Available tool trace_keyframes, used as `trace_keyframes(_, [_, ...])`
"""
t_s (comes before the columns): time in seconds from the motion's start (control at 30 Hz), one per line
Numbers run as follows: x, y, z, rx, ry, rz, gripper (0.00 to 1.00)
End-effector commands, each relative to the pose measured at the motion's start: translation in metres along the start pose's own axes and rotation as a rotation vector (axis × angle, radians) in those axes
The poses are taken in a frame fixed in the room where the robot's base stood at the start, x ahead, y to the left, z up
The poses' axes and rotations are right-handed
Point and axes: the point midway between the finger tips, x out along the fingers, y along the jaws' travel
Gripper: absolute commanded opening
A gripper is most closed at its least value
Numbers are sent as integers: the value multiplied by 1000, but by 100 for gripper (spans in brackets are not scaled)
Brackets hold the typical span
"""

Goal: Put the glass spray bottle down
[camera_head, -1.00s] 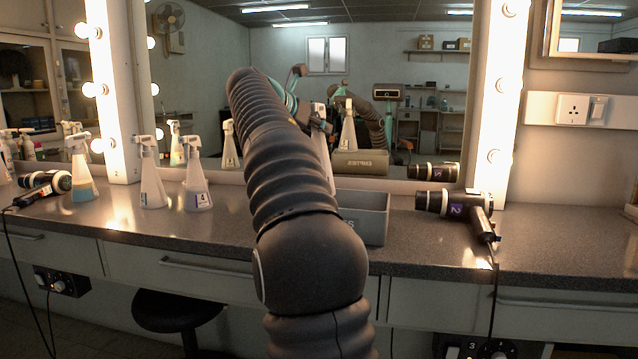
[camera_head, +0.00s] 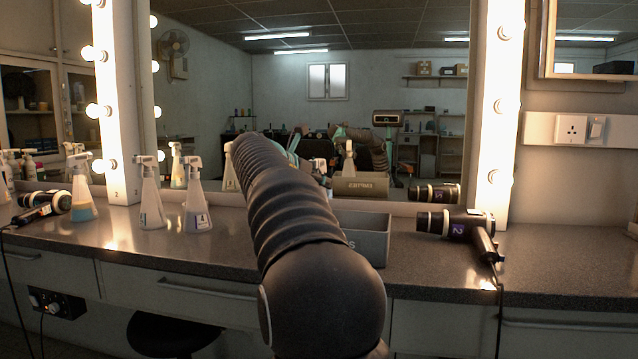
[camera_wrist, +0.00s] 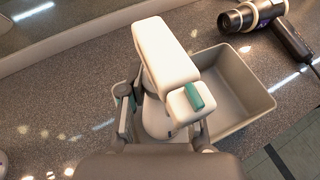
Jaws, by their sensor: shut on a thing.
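The glass spray bottle (camera_wrist: 155,118) is between the fingers of my gripper (camera_wrist: 158,100) in the wrist view. Its white spray head (camera_wrist: 165,50) points up toward the camera. My gripper is shut on it. The grey bin (camera_wrist: 235,75) lies just right of the bottle, whose head overlaps the bin's left part in the picture. I cannot tell whether the bottle's base touches the counter. In the head view my arm hides the gripper and most of the bottle; the bin (camera_head: 367,240) shows right of my arm.
Two spray bottles (camera_head: 151,205) (camera_head: 197,210) stand left of my arm. A second hair dryer (camera_head: 460,228) lies right of the bin. The mirror (camera_head: 260,90) rises behind the counter (camera_head: 560,255).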

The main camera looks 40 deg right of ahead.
Motion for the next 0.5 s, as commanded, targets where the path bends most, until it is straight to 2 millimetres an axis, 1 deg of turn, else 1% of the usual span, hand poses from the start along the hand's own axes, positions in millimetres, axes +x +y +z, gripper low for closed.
trace_keyframes(0.13, [1,0,-3,-1,0,0,0])
trace_keyframes(0.17, [1,0,-3,-1,0,0,34])
trace_keyframes(0.2, [1,0,-3,0,0,0,44])
trace_keyframes(0.23, [1,0,-3,0,0,0,52])
trace_keyframes(0.27, [1,0,-3,0,0,0,56])
trace_keyframes(0.5, [1,0,-3,0,0,0,56])
